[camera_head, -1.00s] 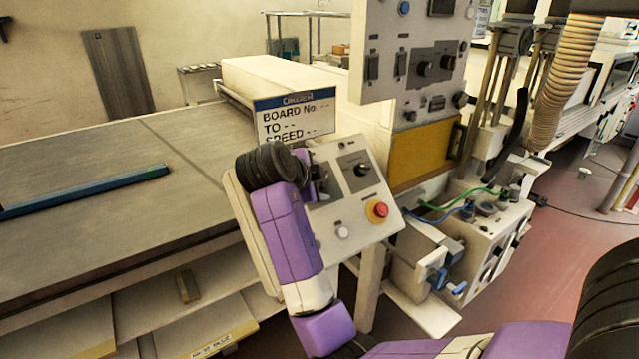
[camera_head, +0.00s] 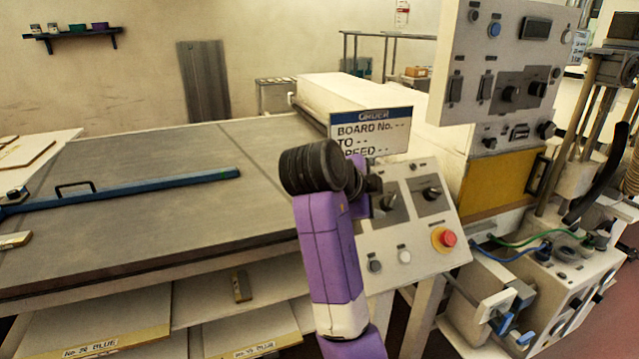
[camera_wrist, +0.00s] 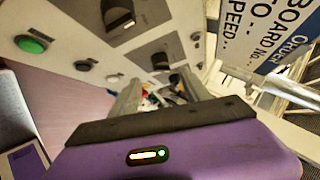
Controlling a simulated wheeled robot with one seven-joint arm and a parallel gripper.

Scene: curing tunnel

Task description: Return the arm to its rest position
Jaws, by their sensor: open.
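My purple arm (camera_head: 328,250) rises from the bottom of the head view to a black wrist joint, in front of the sloped control panel (camera_head: 385,245). My gripper (camera_head: 375,192) is small and partly hidden there, close to the panel's knobs. In the wrist view my gripper (camera_wrist: 160,95) shows two pale fingers standing apart with nothing held between them. Panel knobs (camera_wrist: 120,15) and a green button (camera_wrist: 32,44) lie just beyond the fingers. I cannot tell whether the fingers touch the panel.
A red emergency stop (camera_head: 447,238) sits on the panel's right side. A sign board (camera_head: 370,130) stands behind the wrist. The wide grey table (camera_head: 130,220) at left carries a blue squeegee bar (camera_head: 150,188). A tall control box (camera_head: 500,60) is at right.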

